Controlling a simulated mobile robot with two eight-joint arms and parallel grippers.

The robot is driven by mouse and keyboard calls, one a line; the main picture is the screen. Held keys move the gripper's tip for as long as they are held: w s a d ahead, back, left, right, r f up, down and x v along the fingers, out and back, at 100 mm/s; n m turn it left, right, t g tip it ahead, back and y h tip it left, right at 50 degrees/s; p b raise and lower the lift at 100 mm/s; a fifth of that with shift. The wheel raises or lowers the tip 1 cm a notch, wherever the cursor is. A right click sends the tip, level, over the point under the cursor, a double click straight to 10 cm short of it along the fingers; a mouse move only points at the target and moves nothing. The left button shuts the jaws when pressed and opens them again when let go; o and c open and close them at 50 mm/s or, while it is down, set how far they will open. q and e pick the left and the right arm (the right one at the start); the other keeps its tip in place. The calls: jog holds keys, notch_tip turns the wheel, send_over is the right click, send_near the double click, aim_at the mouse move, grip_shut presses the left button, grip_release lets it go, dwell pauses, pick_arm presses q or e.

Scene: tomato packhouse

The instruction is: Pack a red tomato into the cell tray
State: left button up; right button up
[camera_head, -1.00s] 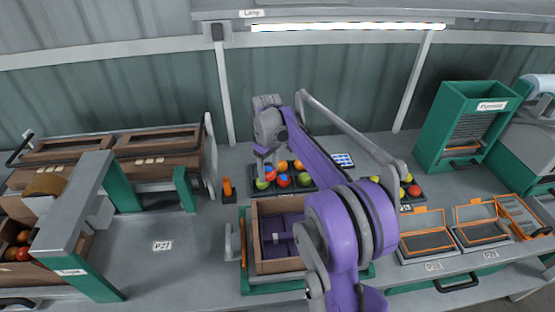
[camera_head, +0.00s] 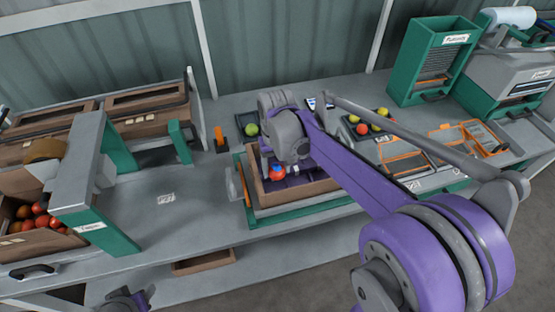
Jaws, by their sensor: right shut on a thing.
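My right gripper (camera_head: 274,165) hangs over the left part of a brown wooden crate (camera_head: 315,191) on the bench. It is shut on a red tomato (camera_head: 277,174), with blue showing at the fingertips. The purple cell tray (camera_head: 315,169) lies inside the crate and is partly hidden by my right arm. I cannot tell whether the tomato touches the tray. Part of my left arm shows at the bottom edge; its jaws are not clear.
Behind the crate, a dark tray holds a green tomato (camera_head: 251,129); my arm hides the rest. Another tray with several red and yellow-green tomatoes (camera_head: 363,129) is to the right.

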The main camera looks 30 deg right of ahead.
jog(key=shift+f+b, duration=1.95)
jog(key=shift+f, duration=1.6)
pick_arm(q)
jog(key=f, duration=0.1)
jog(key=s+f, duration=0.1)
jog(key=f, duration=0.3)
jog(key=shift+s+f, duration=0.15)
jog(key=shift+s, duration=0.25)
pick_arm(e)
jog(key=o, duration=1)
jog(key=c, duration=0.3)
jog(key=shift+c, duration=0.2)
jog(key=shift+r, duration=0.1)
jog(key=shift+r+p, duration=1.75)
jog(key=shift+r, duration=1.25)
pick_arm(q)
jog(key=r, duration=0.1)
jog(key=w+r, duration=0.1)
jog(key=r, duration=0.2)
jog(key=shift+w+r, duration=0.2)
jog(key=shift+w, duration=0.1)
